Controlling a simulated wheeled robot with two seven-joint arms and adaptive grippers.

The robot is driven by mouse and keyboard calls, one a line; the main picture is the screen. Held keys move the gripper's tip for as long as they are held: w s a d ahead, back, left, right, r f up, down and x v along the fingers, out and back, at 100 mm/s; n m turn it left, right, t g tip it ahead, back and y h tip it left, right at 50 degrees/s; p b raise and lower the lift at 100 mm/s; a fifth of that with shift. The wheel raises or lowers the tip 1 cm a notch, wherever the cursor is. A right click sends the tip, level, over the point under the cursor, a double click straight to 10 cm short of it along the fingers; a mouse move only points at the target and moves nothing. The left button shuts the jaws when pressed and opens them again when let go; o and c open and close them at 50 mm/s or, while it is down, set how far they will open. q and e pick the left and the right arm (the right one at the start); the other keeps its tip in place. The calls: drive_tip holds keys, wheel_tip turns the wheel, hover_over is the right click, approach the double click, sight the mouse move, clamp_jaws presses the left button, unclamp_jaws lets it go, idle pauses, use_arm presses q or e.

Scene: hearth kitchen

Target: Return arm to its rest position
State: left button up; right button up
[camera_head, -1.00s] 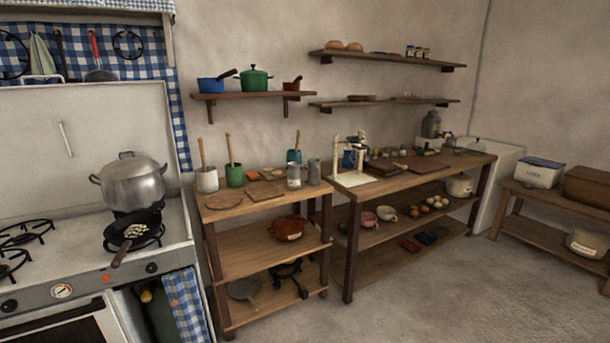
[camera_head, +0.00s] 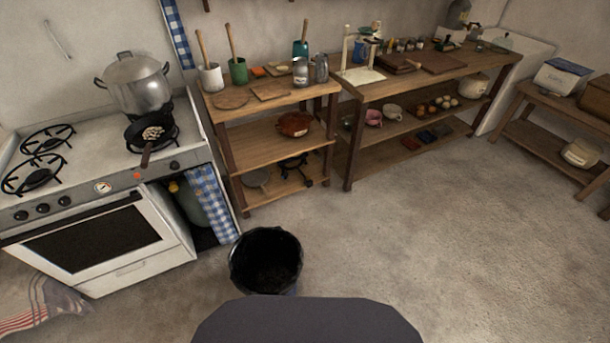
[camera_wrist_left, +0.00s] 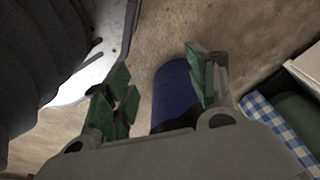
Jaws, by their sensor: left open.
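My left gripper (camera_wrist_left: 158,88) shows in the left wrist view with its two green-padded fingers apart and nothing held between them. Beyond the fingers is a blue rounded thing (camera_wrist_left: 174,90), with floor around it; I cannot tell for sure what it is. Neither gripper shows in the head view. My right gripper is not in view.
A black-lined bin (camera_head: 265,262) stands on the floor before me. The stove (camera_head: 105,215) at left bears a pot (camera_head: 135,85) and a pan (camera_head: 150,135). Wooden shelf units (camera_head: 275,140) line the wall. The floor (camera_head: 430,230) at right is clear.

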use_arm(q)
drive_tip(key=s+a+r+p, duration=0.1)
drive_tip(key=s+r+p, duration=0.1)
drive_tip(key=s+p, duration=0.5)
drive_tip(key=s+a+r+p, duration=0.2)
drive_tip(key=s+p, duration=0.5)
drive_tip(key=s, duration=0.2)
drive_tip(key=shift+r+g, duration=0.2)
drive_tip(key=shift+g, duration=0.2)
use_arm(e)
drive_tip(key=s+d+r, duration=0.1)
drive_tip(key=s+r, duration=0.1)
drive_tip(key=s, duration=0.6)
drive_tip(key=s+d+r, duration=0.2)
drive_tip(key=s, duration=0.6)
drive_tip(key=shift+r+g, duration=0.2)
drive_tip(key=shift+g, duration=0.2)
